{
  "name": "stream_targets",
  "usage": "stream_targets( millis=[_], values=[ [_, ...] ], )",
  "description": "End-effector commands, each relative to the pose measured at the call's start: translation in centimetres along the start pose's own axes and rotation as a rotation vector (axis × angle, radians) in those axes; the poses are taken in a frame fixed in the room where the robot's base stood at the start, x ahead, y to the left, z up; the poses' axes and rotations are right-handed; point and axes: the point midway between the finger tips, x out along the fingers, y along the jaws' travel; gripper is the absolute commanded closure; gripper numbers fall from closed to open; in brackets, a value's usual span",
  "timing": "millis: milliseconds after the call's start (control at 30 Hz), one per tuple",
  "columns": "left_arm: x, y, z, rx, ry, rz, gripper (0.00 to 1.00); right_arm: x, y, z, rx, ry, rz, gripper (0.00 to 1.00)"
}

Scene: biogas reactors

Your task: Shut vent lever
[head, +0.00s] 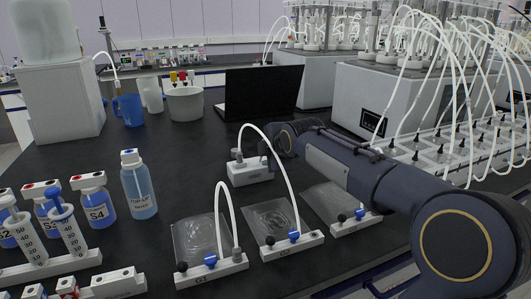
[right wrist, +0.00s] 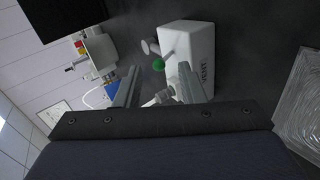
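The white vent block (head: 250,173) stands on the black bench in the middle of the head view. In the right wrist view the block (right wrist: 193,45) carries a "VENT" label, a grey round-ended fitting (right wrist: 150,46) and a small green part (right wrist: 158,65). I cannot clearly tell which piece is the lever or how it is turned. My right gripper (right wrist: 157,86) is open, its two fingers apart close to the block. A pale fitting (right wrist: 163,97) shows between the fingers; contact is unclear. In the head view my right arm hides part of the block. My left gripper is out of view.
A white hose (head: 285,165) arches from the vent block to the G2 base (head: 292,246). Gas bags (head: 202,237) lie nearby.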

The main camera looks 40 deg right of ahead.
Motion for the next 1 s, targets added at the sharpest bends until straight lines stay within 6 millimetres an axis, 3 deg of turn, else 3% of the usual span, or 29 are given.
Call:
stream_targets(
  millis=[200,400,1000],
  values=[
    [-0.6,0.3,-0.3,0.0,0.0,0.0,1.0,-4.1,0.2,0.0,0.0,0.001,0.004,0.64],
    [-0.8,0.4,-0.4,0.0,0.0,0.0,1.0,-6.0,0.1,0.0,0.001,0.0,0.002,0.64],
    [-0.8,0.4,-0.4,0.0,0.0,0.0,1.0,-6.2,0.0,0.0,0.0,0.0,0.001,0.64]
  ],
)
